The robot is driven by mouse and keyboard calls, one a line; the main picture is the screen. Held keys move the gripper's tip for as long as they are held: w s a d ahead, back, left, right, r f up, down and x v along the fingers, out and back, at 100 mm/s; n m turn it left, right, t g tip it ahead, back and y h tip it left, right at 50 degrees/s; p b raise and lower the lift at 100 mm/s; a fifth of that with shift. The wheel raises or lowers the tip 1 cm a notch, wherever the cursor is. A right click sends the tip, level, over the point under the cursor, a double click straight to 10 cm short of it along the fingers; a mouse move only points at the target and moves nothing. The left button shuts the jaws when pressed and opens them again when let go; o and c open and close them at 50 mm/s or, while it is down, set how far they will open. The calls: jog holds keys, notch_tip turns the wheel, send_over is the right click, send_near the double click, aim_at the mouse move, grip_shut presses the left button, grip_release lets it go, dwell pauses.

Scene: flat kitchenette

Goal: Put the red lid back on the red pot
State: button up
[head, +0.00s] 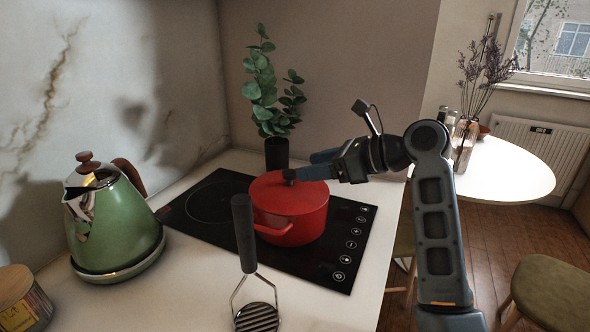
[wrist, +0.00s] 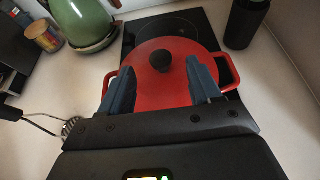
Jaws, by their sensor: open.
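The red pot (head: 298,223) stands on the black cooktop. The red lid (head: 272,191) lies on top of the pot and appears to cover its opening; it also shows in the wrist view (wrist: 150,47). The lid has a dark round knob (wrist: 161,60). My gripper (head: 306,167) is open at the lid, reaching in from the right in the head view. In the wrist view its two blue fingers (wrist: 160,82) stand apart, one on each side of the knob's line. I cannot tell whether the fingers touch the lid.
A green kettle (head: 115,220) stands left of the cooktop (head: 335,268). A potted plant (head: 277,150) stands behind the pot. A masher (head: 245,240) with a dark handle is in front of it. The counter's right edge is beyond the cooktop.

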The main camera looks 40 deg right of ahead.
jog(key=v, duration=0.3)
jog(key=shift+s+d, duration=0.1)
jog(key=shift+s, duration=0.1)
dwell(0.5)
